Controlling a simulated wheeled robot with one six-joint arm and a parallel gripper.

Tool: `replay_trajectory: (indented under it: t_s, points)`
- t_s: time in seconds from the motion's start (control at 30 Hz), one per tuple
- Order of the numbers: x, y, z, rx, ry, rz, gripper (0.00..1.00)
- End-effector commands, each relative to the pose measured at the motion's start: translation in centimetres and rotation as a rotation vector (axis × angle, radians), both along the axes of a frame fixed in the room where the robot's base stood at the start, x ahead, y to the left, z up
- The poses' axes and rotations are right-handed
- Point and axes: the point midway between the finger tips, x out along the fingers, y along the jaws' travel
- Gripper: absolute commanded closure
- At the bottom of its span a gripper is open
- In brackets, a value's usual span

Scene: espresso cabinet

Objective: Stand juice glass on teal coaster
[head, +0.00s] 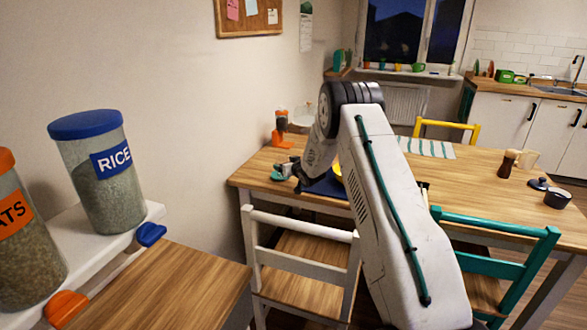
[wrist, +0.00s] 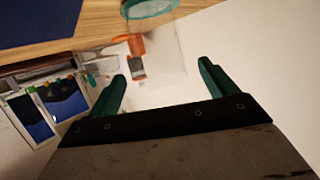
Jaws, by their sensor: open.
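In the head view my gripper (head: 281,172) is low over the left end of the table, and my arm hides part of the tabletop.
A navy mat (head: 325,187) lies beside my gripper. A white chair (head: 300,226) and a teal chair (head: 500,226) stand in front. A dark glass (head: 508,163) is far right.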

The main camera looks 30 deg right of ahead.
Motion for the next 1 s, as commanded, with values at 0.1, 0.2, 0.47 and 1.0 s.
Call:
replay_trajectory:
  t_s: [0.1, 0.2, 0.47, 1.0]
  points:
    - [-2.6, 0.2, 0.9, 0.0, 0.001, -0.002, 0.15]
    - [-4.4, 0.5, 1.4, 0.0, 0.001, -0.001, 0.15]
    - [-6.7, 1.0, 2.5, -0.003, 0.004, -0.001, 0.15]
    - [-19.6, 11.8, 19.4, -0.032, 0.415, -0.08, 0.15]
